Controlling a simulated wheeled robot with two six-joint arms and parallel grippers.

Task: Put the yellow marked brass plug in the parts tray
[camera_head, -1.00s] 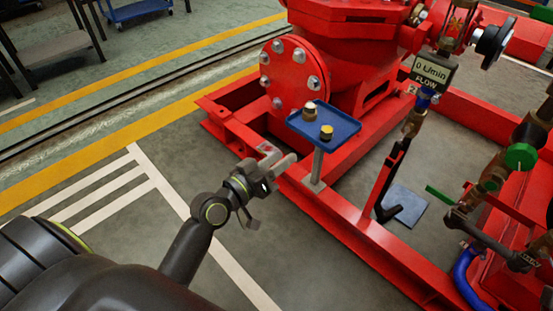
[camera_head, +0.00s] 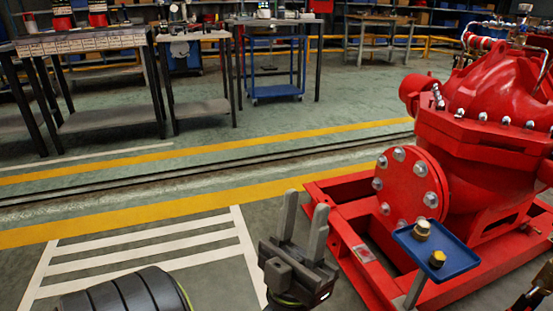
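The yellow marked brass plug (camera_head: 437,259) stands on a small blue tray (camera_head: 455,254) on a post beside the red pump. A second brass plug (camera_head: 422,229) with a pale top stands behind it on the same tray. My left gripper (camera_head: 306,205) is at the bottom centre, left of the blue tray and apart from it. Its two grey fingers point up with a gap between them, and nothing is between them. My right gripper is out of view. I cannot tell whether this blue tray is the parts tray.
The red pump (camera_head: 480,160) with a bolted flange (camera_head: 410,185) and red base frame fills the right. Workbenches (camera_head: 90,42) and a blue cart (camera_head: 275,90) stand at the back. Floor with yellow lines and a rail track lies between.

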